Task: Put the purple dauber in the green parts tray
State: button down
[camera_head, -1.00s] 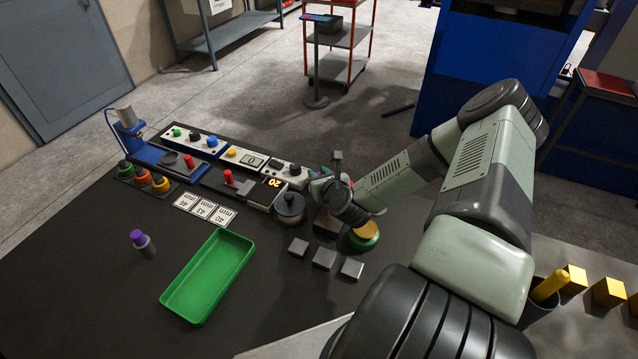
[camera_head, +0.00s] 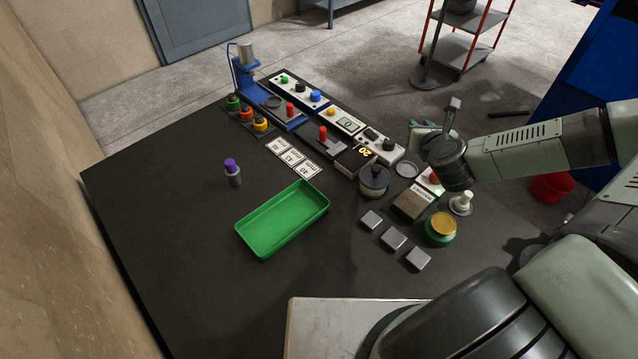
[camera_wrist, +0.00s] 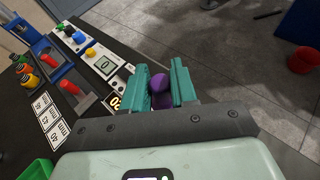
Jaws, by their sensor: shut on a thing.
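A purple-topped dauber (camera_head: 232,172) with a grey body stands upright on the dark bench, left of the green parts tray. The green parts tray (camera_head: 258,249) is empty in the head view; a corner of it (camera_wrist: 38,169) shows at the lower left of the wrist view. My gripper (camera_head: 424,127) is over the far right edge of the bench, away from the tray. In the wrist view its teal fingers (camera_wrist: 162,88) are shut on a purple rounded thing (camera_wrist: 160,97). Its lower part is hidden, and I cannot tell what it is.
Three grey blocks (camera_head: 394,238) and a green round pot with a yellow top (camera_head: 440,230) lie right of the tray. A black lidded pot (camera_head: 373,182), number cards (camera_head: 293,158) and a control strip (camera_head: 345,122) stand behind it. Bench around the standing dauber is clear.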

jog(key=s+a+n+y, duration=0.2)
jog(key=a+n+y, duration=0.25)
jog(key=a, duration=0.75)
jog(key=n+g+y, duration=0.8)
jog(key=n+g, duration=0.1)
send_over(284, 220)
notch_tip(284, 220, down, 5)
jog(key=shift+t, duration=0.4)
jog(key=shift+f, duration=2.2)
jog(key=shift+f, duration=0.15)
jog(key=c, duration=0.9)
grip_release()
